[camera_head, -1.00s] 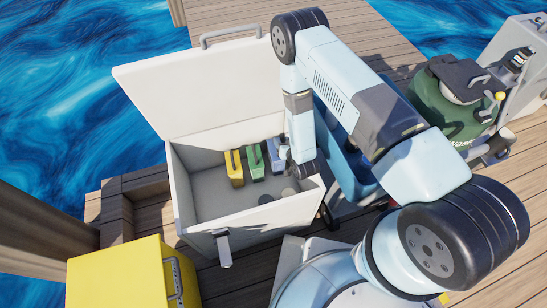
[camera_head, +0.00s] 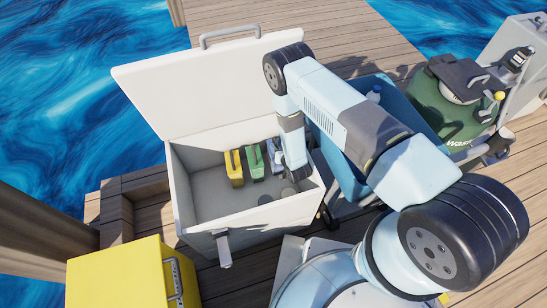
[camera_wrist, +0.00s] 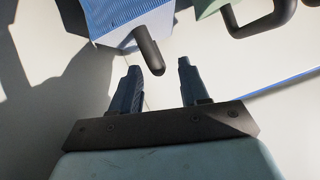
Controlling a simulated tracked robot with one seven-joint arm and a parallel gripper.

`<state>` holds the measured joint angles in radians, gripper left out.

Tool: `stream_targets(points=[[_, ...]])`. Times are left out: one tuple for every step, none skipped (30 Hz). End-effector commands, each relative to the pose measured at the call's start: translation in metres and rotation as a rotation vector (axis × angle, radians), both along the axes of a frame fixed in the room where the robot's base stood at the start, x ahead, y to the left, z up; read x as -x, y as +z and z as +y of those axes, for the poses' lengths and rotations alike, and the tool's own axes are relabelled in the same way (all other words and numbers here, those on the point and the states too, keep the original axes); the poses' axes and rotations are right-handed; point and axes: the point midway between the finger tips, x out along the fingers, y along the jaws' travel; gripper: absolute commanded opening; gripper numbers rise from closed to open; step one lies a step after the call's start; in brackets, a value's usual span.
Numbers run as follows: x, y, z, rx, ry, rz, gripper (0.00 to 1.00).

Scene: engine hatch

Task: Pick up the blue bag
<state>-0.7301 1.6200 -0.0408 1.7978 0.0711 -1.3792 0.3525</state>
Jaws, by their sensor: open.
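The blue bag (camera_wrist: 122,18) is at the top of the wrist view, with a dark handle (camera_wrist: 149,48) jutting down from it. In the head view, a small part of the blue bag (camera_head: 274,152) shows inside the white box, right of the green bag; my arm hides the rest. My gripper (camera_wrist: 158,64) is open and empty. In the wrist view the handle's end appears in line with the gap between my fingertips; I cannot tell whether it is between them in depth.
A green bag (camera_head: 256,163) and a yellow bag (camera_head: 234,168) stand beside it in the white box (camera_head: 180,195), whose lid (camera_head: 200,85) is open. The green bag (camera_wrist: 207,8) also shows in the wrist view. A yellow box (camera_head: 115,275) stands at front left.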

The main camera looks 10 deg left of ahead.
Motion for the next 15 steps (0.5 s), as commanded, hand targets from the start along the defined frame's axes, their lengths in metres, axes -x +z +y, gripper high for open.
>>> stream_targets(points=[[-0.006,-0.004,0.004,0.0,0.001,-0.001,0.45],[-0.009,-0.005,0.007,0.0,0.001,-0.001,0.45],[-0.013,-0.008,0.009,0.0,0.002,-0.002,0.45],[-0.015,-0.01,0.011,0.001,0.001,-0.001,0.45],[-0.018,-0.011,0.013,0.001,0.001,-0.002,0.45],[-0.02,-0.013,0.015,0.001,0.001,-0.002,0.45],[-0.022,-0.014,0.016,0.001,0.001,-0.001,0.45],[-0.023,-0.014,0.017,0.001,0.0,-0.001,0.45],[-0.024,-0.015,0.018,0.001,0.0,-0.001,0.45],[-0.025,-0.015,0.018,0.001,0.0,-0.001,0.45],[-0.025,-0.015,0.019,0.001,0.0,-0.001,0.45],[-0.025,-0.015,0.019,0.001,0.0,-0.001,0.45],[-0.025,-0.015,0.019,0.001,0.0,-0.001,0.45],[-0.025,-0.015,0.018,0.001,0.0,-0.001,0.45],[-0.025,-0.015,0.018,0.001,0.001,0.0,0.45]])
